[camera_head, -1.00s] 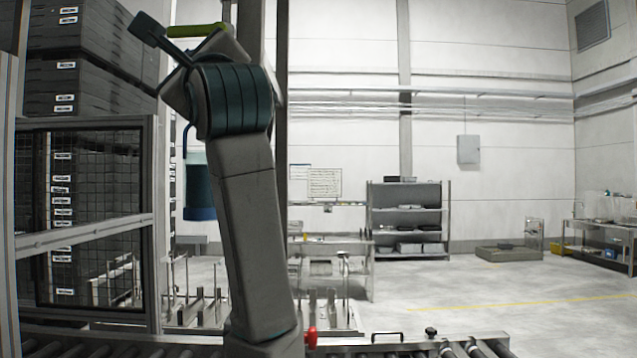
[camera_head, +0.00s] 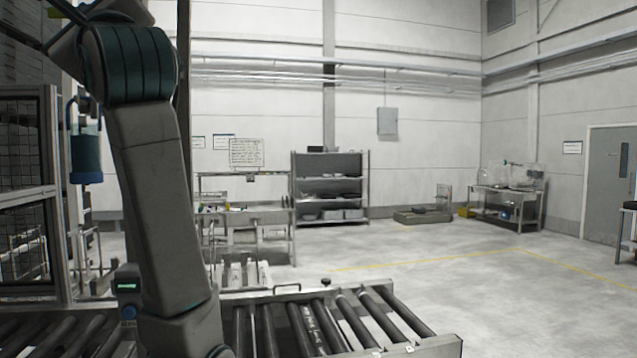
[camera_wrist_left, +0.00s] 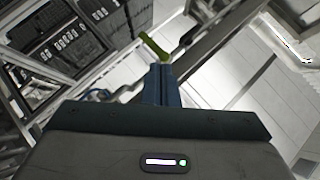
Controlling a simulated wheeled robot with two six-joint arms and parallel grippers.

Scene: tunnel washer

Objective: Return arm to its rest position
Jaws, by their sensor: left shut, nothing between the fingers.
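My left arm (camera_head: 155,190) stands upright at the left of the head view, bent at the top. Its left gripper (camera_head: 60,8) is partly cut off by the top edge. In the left wrist view the two blue-grey fingers (camera_wrist_left: 161,72) are together, with nothing between them. A yellow-green bar (camera_wrist_left: 153,46) shows just past the fingertips; I cannot tell whether it is near them or farther behind. My right gripper is in neither view.
A roller conveyor (camera_head: 320,325) runs along the front. A mesh-panelled frame (camera_head: 50,200) stands at the left, with a blue cylinder (camera_head: 86,160) beside my arm. Shelves (camera_head: 330,188), a workbench (camera_head: 510,200) and a door (camera_head: 608,180) are far off.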

